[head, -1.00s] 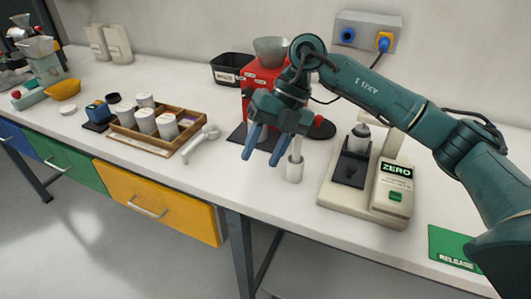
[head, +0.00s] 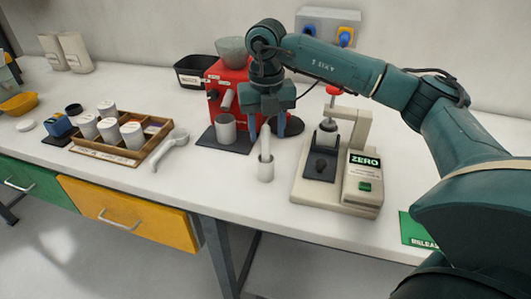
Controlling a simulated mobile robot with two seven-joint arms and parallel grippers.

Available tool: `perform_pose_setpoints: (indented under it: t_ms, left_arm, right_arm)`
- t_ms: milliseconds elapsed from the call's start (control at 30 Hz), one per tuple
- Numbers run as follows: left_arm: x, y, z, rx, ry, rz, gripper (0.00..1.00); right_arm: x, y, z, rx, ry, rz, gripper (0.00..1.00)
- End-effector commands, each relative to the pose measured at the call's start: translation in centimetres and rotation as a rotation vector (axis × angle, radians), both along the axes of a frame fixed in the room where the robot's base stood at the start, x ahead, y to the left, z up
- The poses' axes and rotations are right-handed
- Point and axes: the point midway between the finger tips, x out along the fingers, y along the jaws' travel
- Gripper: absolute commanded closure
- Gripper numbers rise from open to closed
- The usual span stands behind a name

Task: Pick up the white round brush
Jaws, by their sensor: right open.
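A slim white upright handle (head: 266,143), which looks like the white round brush, stands in a small white cup (head: 265,172) on the bench, right of centre. Its lower end is hidden in the cup. My right gripper (head: 267,127) points down over it, with its two blue fingers apart, one on each side of the handle's upper part. I cannot tell whether a finger touches it. My left gripper is not in view.
A red grinder (head: 228,92) with a grey cup stands behind left. A tamping stand marked ZERO (head: 362,190) is close on the right. A white long-handled tool (head: 170,150) and a wooden tray of canisters (head: 152,146) lie left.

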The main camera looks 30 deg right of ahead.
Motion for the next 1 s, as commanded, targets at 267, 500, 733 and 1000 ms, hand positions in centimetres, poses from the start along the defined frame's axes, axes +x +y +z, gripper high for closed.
perform_pose_setpoints:
  t_ms: [267,500,733,1000]
  left_arm:
    - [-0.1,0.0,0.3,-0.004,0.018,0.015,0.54]
    - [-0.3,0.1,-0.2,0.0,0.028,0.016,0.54]
    - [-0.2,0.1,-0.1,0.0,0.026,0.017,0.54]
    - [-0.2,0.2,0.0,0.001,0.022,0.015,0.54]
  right_arm:
    - [0.6,-0.2,-3.9,-0.001,0.004,0.0,0.55]
    - [0.6,-0.2,-4.9,0.0,0.0,0.0,0.55]
    - [0.6,-0.2,-4.8,0.0,0.0,0.0,0.66]
    - [0.6,-0.2,-4.8,0.0,0.0,0.0,0.88]
